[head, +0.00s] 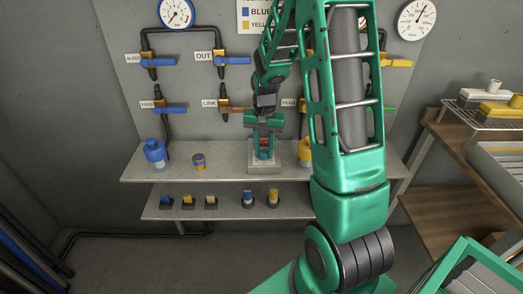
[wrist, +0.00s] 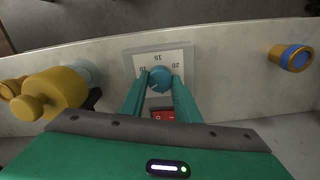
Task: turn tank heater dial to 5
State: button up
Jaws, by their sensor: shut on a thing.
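The tank heater dial is a round teal-blue knob (wrist: 160,76) on a pale scale plate (wrist: 178,57) in the wrist view. The marks 10, 15 and 20 show around it; the mark 5 is not visible, and I cannot make out the pointer's reading. The heater unit (head: 264,169) stands on the upper shelf in the head view. My gripper (wrist: 160,82) is shut on the dial, a finger on each side. In the head view my gripper (head: 264,145) points down over the unit and hides the dial. A red rocker switch (wrist: 163,115) lies just below the dial in the wrist view.
On the upper shelf (head: 228,171) stand a blue-topped bottle (head: 155,152), a small orange and blue fitting (head: 199,162) and a yellow bottle (head: 305,151) close by the heater. Valves and gauges line the wall behind. Several couplings sit on the lower shelf (head: 227,207).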

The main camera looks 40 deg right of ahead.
aim_at(263, 152)
jog(key=shift+w+a, duration=0.1)
jog(key=shift+a, duration=0.1)
jog(key=o, duration=1)
jog(key=shift+o, duration=0.2)
jog(key=shift+d+r, duration=0.1)
jog(key=shift+r, duration=0.05)
notch_tip(263, 152, up, 10)
jog(key=shift+r, duration=0.25)
jog(key=s+a+r+n, duration=0.1)
jog(key=s+r, duration=0.1)
jog(key=s, duration=1.2)
jog(key=s+a+r+n, duration=0.2)
jog(key=s, duration=1.2)
jog(key=shift+s+r, duration=0.35)
jog(key=shift+s, duration=0.05)
